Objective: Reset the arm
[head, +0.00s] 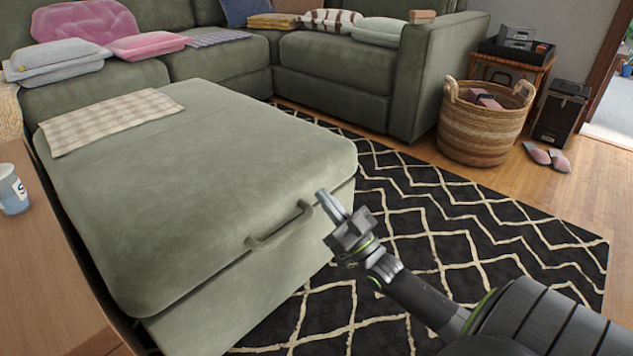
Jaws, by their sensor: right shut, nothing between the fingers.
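My right gripper (322,197) comes in from the lower right of the head view. Its fingers are shut and hold nothing. The fingertips point up and to the left, and in the picture they lie close by the right end of the handle (280,228) on the green ottoman (200,180). I cannot tell whether they touch the handle. The ottoman's lid looks closed. My left gripper is not in view.
A black patterned rug (470,240) covers the floor at right. A wicker basket (482,130) and a black box (562,113) stand beyond it, with pink slippers (547,157) nearby. The green sectional (345,75) runs along the back. A wooden table (45,270) with a cup (12,188) is at left.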

